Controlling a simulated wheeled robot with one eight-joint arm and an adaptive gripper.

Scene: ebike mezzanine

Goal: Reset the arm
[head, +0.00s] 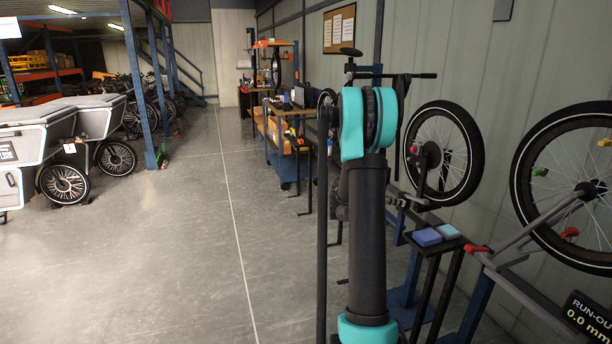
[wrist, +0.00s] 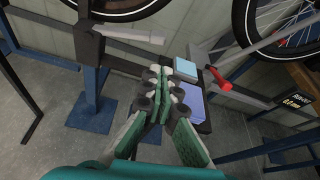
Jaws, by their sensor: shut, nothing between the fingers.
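My gripper (wrist: 162,98) shows in the wrist view with its green-padded fingers together and nothing between them. It hangs over or near a small dark stand (wrist: 205,126) that bears a purple-blue block (wrist: 191,103) and a light blue block (wrist: 186,68). In the head view my teal and black arm stands upright right of centre, and my gripper cannot be made out there. The same stand (head: 462,242) shows to the right of the arm, with the purple-blue block (head: 426,237) and the light blue block (head: 449,231) on top.
Wheels (head: 443,155) on truing stands line the right wall, with a red-handled clamp (wrist: 217,78) close to the gripper. A run-out display (head: 590,318) is at lower right. Workbenches (head: 283,135) stand farther back. Grey cargo bikes (head: 62,150) are at left. The floor (head: 170,240) between is clear.

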